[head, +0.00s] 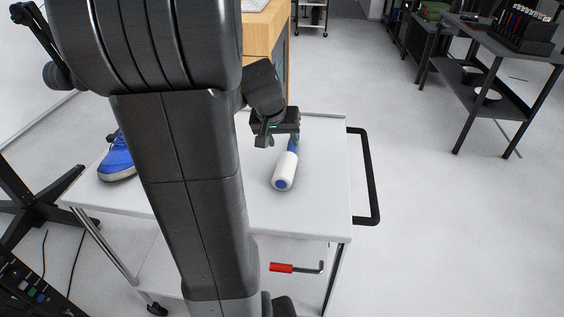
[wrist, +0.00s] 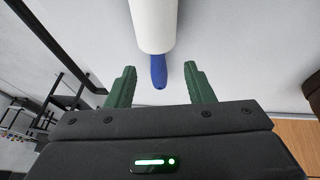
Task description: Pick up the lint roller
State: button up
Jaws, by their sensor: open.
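The lint roller (head: 285,171) lies on the white table top, its white roll toward the front and its blue handle toward the back. In the wrist view its white roll (wrist: 153,24) is at the top centre and its blue handle (wrist: 159,72) points down toward my gripper. My gripper (head: 277,140) is over the handle end in the head view. In the wrist view my gripper (wrist: 160,88) is open, with its two green fingers on either side of the handle's end. The fingers do not touch the handle. The gap in height cannot be judged.
The white table (head: 318,205) has a black side handle (head: 372,178) on its right. A blue shoe (head: 117,160) stands at the table's left. A wooden cabinet (head: 262,35) is behind the table. A dark shelf unit (head: 490,100) stands at the far right. The table around the roller is clear.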

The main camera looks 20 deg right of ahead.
jog(key=shift+d+x, duration=0.2)
jog(key=shift+x, duration=3.4)
jog(key=shift+r, duration=0.15)
grip_shut()
notch_tip(320, 180, up, 10)
jog(key=p, duration=0.1)
jog(key=c, duration=0.6)
grip_release()
jog(key=shift+c, duration=0.2)
jog(key=c, duration=0.3)
